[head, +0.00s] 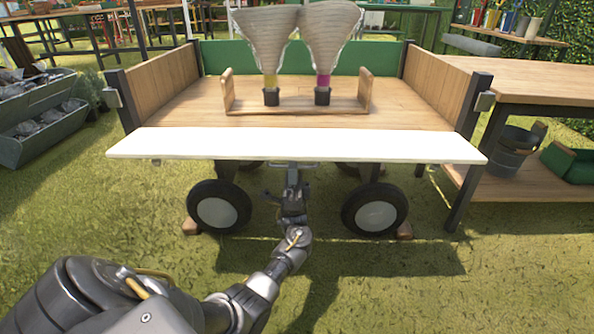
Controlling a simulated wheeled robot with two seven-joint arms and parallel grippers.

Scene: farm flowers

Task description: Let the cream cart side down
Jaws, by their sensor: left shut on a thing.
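The cream cart side (295,145) is the long pale panel along the near edge of the wooden cart (190,115). It leans out towards me, close to level, with its broad face showing and its near edge lower in the picture. My left gripper (293,172) is below the middle of the panel's near edge, shut on what looks like the panel's handle (308,164). The panel hides part of this grip. My right gripper is not in view.
On the cart bed a wooden carrier (295,108) holds two wrapped bouquets (265,40) (327,40). Cart wheels (219,206) (375,209) stand either side of my left gripper. A wooden table (530,85) is close on the right. Grass in front is clear.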

